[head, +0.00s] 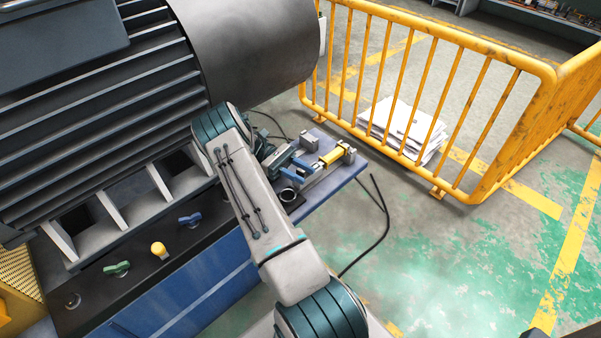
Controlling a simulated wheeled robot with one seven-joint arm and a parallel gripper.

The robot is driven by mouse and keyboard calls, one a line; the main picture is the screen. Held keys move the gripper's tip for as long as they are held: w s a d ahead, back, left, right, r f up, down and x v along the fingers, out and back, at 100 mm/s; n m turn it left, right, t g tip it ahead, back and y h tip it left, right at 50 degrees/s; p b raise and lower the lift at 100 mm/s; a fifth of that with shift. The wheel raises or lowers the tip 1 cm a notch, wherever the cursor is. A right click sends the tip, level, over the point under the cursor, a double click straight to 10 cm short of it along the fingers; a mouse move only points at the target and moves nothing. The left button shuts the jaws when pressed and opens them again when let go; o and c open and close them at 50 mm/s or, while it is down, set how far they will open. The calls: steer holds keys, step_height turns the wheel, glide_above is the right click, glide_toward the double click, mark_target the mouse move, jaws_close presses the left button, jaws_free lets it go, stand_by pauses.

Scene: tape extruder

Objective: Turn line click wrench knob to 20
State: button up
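The blue bench (345,182) at the middle right carries a small fixture with a yellow cylindrical part (333,156), blue pieces (302,165) and grey metal blocks (309,141). A dark ring-shaped part (288,195) sits at its near side. I cannot make out which part is the wrench knob, and no scale or number is readable. My arm reaches across the picture, and its far end (278,160) is beside the fixture. My gripper's fingertips cannot be told apart from the parts there, so its opening and any contact are unclear.
A large grey finned machine (110,90) fills the left. Its dark front panel has green (117,269), yellow (158,250) and blue (190,219) knobs. A yellow railing (460,40) stands behind the bench, with stacked white sheets (405,125) beyond.

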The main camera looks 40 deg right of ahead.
mark_target(302, 171)
steer(key=r+p, duration=0.1)
steer(key=r, duration=0.3)
steer(key=shift+s+d+r+p, duration=0.1)
steer(key=shift+s+r+p, duration=0.1)
steer(key=shift+r+p, duration=0.2)
steer(key=s+d+r+p, duration=0.2)
steer(key=s+d+r, duration=0.3)
steer(key=s, duration=0.5)
steer(key=shift+r, duration=0.55)
steer(key=shift+d, duration=0.1)
steer(key=s+a+r+m+t+y+p, duration=0.2)
steer(key=a+r+t+p, duration=1.7)
steer(key=a+r, duration=1.2)
steer(key=shift+s+a+r+m+t+y, duration=0.2)
steer(key=shift+a+r+m+t+y, duration=0.3)
steer(key=shift+y, duration=0.7)
